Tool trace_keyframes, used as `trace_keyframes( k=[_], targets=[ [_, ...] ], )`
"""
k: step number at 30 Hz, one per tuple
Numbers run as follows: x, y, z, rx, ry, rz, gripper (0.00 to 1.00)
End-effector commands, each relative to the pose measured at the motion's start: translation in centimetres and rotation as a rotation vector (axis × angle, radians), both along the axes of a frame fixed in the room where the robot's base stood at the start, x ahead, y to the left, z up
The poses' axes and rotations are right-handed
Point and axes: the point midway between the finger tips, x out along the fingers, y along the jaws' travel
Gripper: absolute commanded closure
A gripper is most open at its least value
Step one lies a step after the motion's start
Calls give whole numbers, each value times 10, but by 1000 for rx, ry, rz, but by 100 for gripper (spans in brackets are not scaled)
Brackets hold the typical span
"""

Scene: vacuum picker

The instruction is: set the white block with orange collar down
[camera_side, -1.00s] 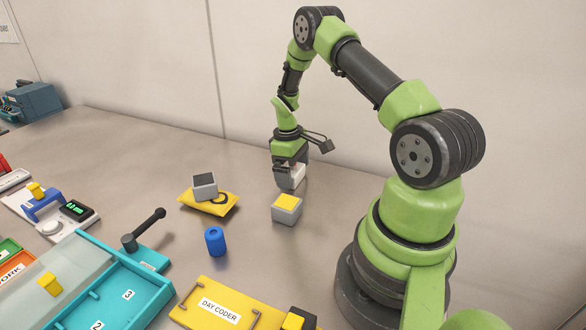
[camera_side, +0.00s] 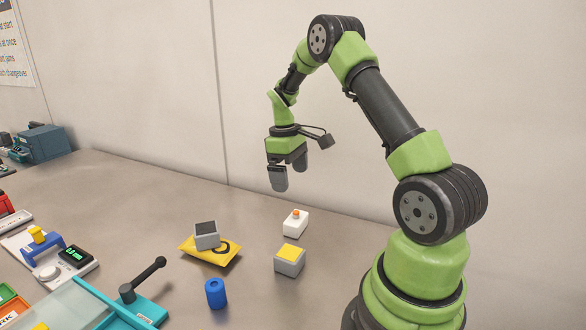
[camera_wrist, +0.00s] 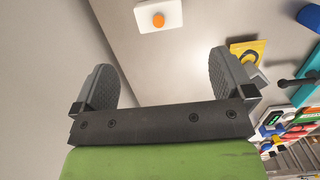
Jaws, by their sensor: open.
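The white block with orange collar (camera_side: 295,223) stands on the grey table, toward the back near the wall. In the wrist view the white block (camera_wrist: 160,16) shows at the top, its round orange part facing the camera. My gripper (camera_side: 288,178) is up in the air, above and a little to the left of the block in the side view. In the wrist view my gripper (camera_wrist: 162,85) has its two fingers wide apart with nothing between them. It does not touch the block.
A grey block with a yellow top (camera_side: 290,260) stands just in front of the white block. A blue cylinder (camera_side: 215,293) stands nearer. The wall is close behind.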

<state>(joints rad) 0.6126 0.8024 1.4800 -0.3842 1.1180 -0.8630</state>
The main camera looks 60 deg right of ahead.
Motion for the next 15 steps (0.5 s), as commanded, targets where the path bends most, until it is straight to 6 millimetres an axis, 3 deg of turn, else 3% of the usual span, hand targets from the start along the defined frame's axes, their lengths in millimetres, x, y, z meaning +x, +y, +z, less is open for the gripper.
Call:
trace_keyframes(
  k=[4,8,12,15],
  targets=[
    [6,22,34,-22,-62,-23,0],
    [5,65,85,-42,-176,-70,0],
    [-13,119,133,-29,-318,-137,0],
    [-35,154,158,3,-417,-183,0]
  ],
)
